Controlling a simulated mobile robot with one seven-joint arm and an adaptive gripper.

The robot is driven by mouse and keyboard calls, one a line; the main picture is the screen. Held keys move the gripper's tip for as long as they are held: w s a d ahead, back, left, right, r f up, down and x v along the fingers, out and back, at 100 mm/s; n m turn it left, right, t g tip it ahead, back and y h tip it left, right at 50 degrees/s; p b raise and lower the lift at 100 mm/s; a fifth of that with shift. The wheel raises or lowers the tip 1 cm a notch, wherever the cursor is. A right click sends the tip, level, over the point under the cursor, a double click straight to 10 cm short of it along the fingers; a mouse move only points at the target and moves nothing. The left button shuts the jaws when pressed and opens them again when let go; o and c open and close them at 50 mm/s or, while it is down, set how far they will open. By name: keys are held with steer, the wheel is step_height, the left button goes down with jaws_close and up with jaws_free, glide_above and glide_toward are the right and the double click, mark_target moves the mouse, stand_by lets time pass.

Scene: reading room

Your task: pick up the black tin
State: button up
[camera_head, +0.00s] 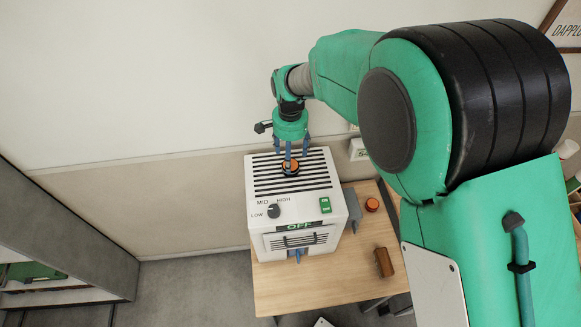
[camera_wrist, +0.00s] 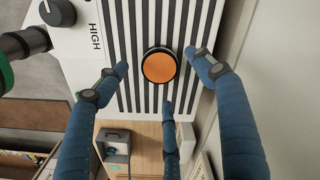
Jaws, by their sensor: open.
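A round tin (camera_wrist: 159,66) with a black side and an orange top sits on the slatted top of a white heater (camera_head: 305,225). In the head view the tin (camera_head: 290,168) shows partly behind my fingers. My gripper (camera_head: 290,150) is above the heater, pointing down. In the wrist view my gripper (camera_wrist: 160,75) has three blue fingers spread apart, with the tin in the gap between them. The fingers look clear of the tin. How high the fingertips are above the slats is hard to tell.
The heater stands on a wooden table (camera_head: 300,290), its front panel reading OFF. Right of it are a grey box (camera_head: 352,207), a small orange-topped round thing (camera_head: 372,204) and a brown block (camera_head: 384,262). A wall is close behind the heater. A shelf (camera_head: 70,245) stands left.

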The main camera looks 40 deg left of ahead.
steer(key=shift+f, duration=0.2)
steer(key=shift+f+p, duration=0.5)
steer(key=shift+f, duration=2)
steer(key=c, duration=1.4)
steer(key=shift+r, duration=0.1)
steer(key=shift+r, duration=0.85)
steer(key=shift+s+d+r+b, duration=0.1)
steer(key=shift+r+b, duration=0.15)
steer(key=shift+r, duration=0.15)
steer(key=shift+s+d+r+b, duration=0.1)
steer(key=shift+r+b, duration=0.1)
steer(key=shift+r, duration=0.2)
steer(key=s+d, duration=0.3)
steer(key=d, duration=0.1)
steer(key=s+d+r+b, duration=0.1)
steer(key=s+d, duration=0.2)
steer(key=d, duration=0.1)
steer(key=s+d+b, duration=0.1)
steer(key=s+d, duration=0.2)
steer(key=d, duration=0.1)
steer(key=shift+s+r, duration=0.25)
steer(key=shift+s, duration=0.05)
